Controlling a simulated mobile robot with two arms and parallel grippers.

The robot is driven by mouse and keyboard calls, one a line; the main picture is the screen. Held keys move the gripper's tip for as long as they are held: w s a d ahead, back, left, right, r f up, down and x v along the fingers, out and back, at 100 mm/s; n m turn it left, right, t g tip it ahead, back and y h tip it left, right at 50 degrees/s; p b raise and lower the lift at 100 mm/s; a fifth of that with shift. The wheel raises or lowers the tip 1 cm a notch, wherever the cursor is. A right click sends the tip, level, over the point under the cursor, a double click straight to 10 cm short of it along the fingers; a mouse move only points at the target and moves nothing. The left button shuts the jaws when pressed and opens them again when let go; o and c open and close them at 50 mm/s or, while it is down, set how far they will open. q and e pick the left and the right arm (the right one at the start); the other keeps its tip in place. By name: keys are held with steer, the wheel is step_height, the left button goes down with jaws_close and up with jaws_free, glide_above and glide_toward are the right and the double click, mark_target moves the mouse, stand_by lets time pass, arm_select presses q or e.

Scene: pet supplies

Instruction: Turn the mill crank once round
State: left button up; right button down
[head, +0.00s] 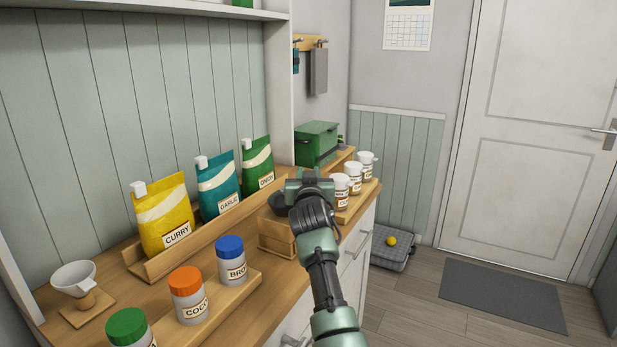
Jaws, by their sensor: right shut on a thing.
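The mill (275,238) stands on the wooden counter near the middle of the head view. Its wooden box shows at the lower left of my right gripper, and a dark round part shows just above the box. My right gripper (308,184) is over the mill's right side, shut on the crank. The gripper and wrist cover the crank, so its angle cannot be told. My left gripper is not in view.
Curry (165,212), garlic (217,186) and onion (257,167) pouches stand in a wooden rack left of the mill. Lidded jars (231,262) stand in front. White-capped jars (341,191) and a green box (317,143) are close behind the gripper.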

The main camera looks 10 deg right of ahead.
steer(key=c, duration=1.1)
jaws_free()
steer(key=shift+w, duration=0.1)
steer(key=shift+c, duration=0.2)
step_height(320, 180, up, 20)
steer(key=shift+b, duration=0.3)
